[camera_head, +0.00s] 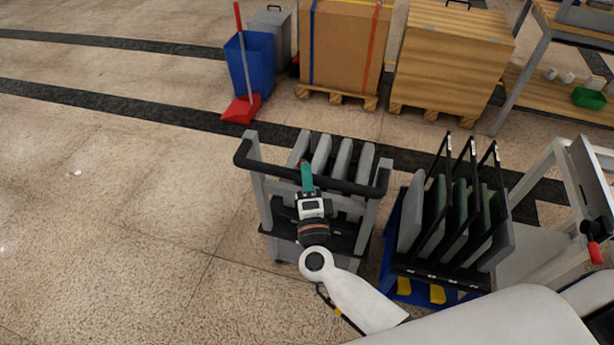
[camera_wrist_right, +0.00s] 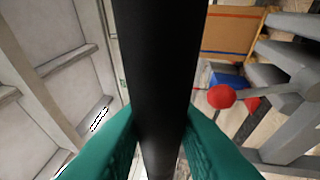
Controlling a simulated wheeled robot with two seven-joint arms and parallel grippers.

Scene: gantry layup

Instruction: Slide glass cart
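A grey-framed cart (camera_head: 257,190) with a black handle bar (camera_head: 345,187) stands on the floor in the middle of the head view. Several upright grey panels (camera_head: 341,160) stand in it. My right gripper (camera_head: 306,172), with green fingers, is at the handle bar. In the right wrist view the black bar (camera_wrist_right: 157,60) runs between the two green fingers, one close against each side, and the gripper looks shut on it. The fingertips are partly hidden by the bar. My left gripper is not in view.
A rack on a blue base (camera_head: 388,262) with black frames and grey panels stands close right of the cart. A blue bin (camera_head: 250,62), red dustpan (camera_head: 242,108) and boxes on pallets (camera_head: 345,45) stand behind. The floor (camera_head: 110,200) to the left is open.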

